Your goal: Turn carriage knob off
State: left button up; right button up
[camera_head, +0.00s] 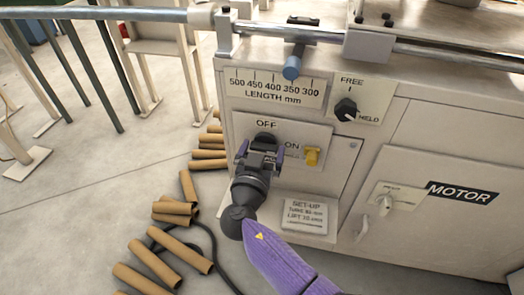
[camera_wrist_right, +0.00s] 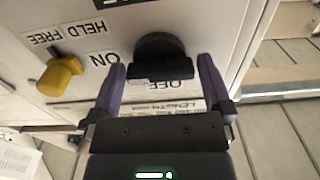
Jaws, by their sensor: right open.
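A black knob (camera_head: 266,137) sits on the cream OFF/ON plate on the front of the grey machine, with OFF above it and ON to its right. My right gripper (camera_head: 262,152) is in front of this knob and hides most of it. In the right wrist view the knob (camera_wrist_right: 160,48) has a raised black bar, and my open right gripper (camera_wrist_right: 161,68) has one purple finger on each side of it. I see gaps between the fingers and the bar. Which way the knob is set I cannot tell. My left gripper is out of view.
A yellow switch (camera_head: 312,157) is just right of the knob. A black FREE/HELD knob (camera_head: 346,108) is higher right, and a MOTOR panel (camera_head: 440,210) is farther right. A steel rail (camera_head: 430,52) runs along the top. Cardboard tubes (camera_head: 150,265) lie on the floor at left.

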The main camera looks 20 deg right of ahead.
jog(key=shift+c, duration=1.4)
jog(key=c, duration=0.7)
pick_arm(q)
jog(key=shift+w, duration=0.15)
